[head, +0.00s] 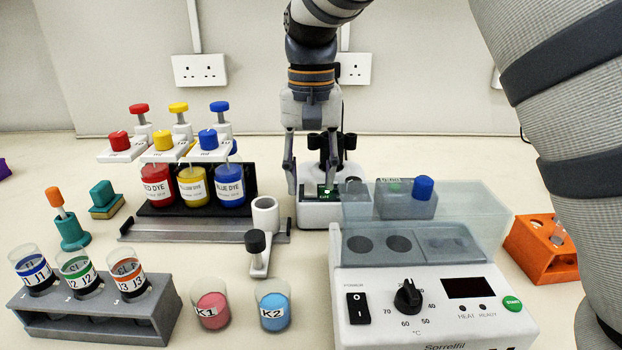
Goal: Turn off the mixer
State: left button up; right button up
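A small white device with a lit green display, seemingly the mixer (314,214), stands at the back centre, partly hidden by the clear bath and my gripper. Its lit display (328,191) sits low on its front, and black parts show at its top. My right gripper (311,186) points down from above, its two fingers apart with nothing seen between them. The fingertips are in front of or over the mixer, near its display; I cannot tell if they touch it. My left gripper is not in view.
A heated bath (430,308) with a dial and dark display stands front right. A dye rack (150,210) is left of the mixer. A grey tube rack (95,318) and beakers K1 (211,309) and K2 (273,305) stand in front. An orange holder (545,262) is far right.

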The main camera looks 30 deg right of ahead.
jog(key=shift+f, duration=0.7)
grip_shut()
jog(key=shift+w+f+g, duration=0.2)
jog(key=shift+w+g, duration=0.1)
jog(key=shift+w+d+g+y+b, duration=0.15)
jog(key=shift+g+y+b, duration=0.45)
jog(key=shift+g+b, duration=0.1)
jog(key=shift+r, duration=0.15)
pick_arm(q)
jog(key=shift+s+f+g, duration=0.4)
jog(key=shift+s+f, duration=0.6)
pick_arm(e)
jog(key=shift+r+g, duration=0.25)
jog(key=shift+g, duration=0.05)
